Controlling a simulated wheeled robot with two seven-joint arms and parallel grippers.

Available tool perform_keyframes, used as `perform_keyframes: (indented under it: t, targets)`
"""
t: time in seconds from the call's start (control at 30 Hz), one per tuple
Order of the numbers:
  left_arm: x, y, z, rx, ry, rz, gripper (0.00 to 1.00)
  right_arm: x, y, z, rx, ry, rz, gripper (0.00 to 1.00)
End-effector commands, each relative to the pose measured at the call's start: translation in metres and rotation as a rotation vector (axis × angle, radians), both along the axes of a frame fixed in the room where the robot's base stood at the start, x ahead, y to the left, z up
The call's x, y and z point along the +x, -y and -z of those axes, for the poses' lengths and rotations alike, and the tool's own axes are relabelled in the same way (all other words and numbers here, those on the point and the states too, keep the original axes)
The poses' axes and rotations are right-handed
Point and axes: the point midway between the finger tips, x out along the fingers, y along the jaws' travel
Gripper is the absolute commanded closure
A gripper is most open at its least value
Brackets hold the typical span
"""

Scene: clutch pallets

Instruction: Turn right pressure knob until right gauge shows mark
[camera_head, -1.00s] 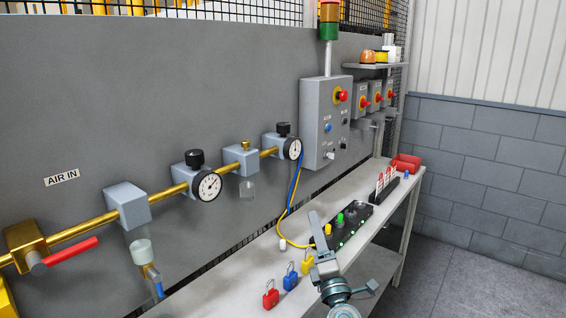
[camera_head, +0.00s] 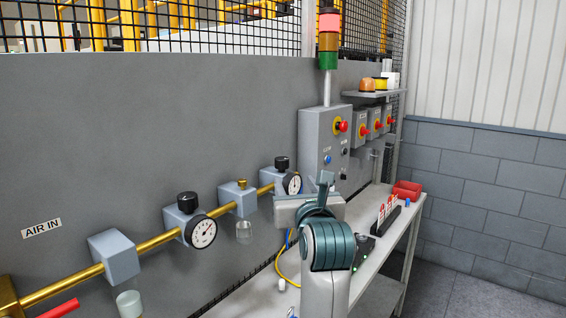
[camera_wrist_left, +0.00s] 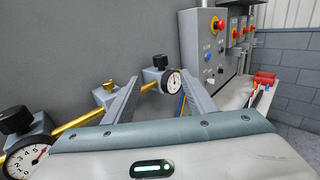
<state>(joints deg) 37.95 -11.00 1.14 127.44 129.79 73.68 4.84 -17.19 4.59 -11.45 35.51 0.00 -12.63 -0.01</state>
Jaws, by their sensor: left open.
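The right gauge (camera_head: 293,184) has a white face and hangs on the brass pipe, with the black right pressure knob (camera_head: 282,163) on top of its grey block. In the left wrist view, the knob (camera_wrist_left: 160,62) and gauge (camera_wrist_left: 174,82) show beyond and between the fingers. The mark and exact reading are too small to tell. My left gripper (camera_wrist_left: 160,95) is open and empty, apart from the knob. In the head view its arm rises in front of the bench, and the gripper (camera_head: 322,190) shows just right of the right gauge. My right gripper is not in view.
The left gauge (camera_head: 202,232) with its black knob (camera_head: 188,201) sits further left on the pipe. A grey control box (camera_head: 322,140) with a red button stands right of the right gauge. The bench (camera_head: 385,240) holds a red bin (camera_head: 407,190).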

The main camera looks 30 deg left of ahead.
Motion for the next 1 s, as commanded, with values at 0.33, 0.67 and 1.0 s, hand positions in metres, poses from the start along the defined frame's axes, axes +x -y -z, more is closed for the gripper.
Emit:
perform_keyframes:
  t: [0.33,0.67,1.0]
  targets:
    - [0.013,-0.011,-0.001,0.002,-0.002,-0.002,0.49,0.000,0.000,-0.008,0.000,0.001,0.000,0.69]
    - [0.051,-0.047,-0.003,0.004,-0.005,-0.003,0.49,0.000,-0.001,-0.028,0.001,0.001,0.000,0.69]
    - [0.096,-0.088,-0.003,0.004,-0.005,-0.003,0.49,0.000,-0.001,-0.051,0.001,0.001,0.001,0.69]
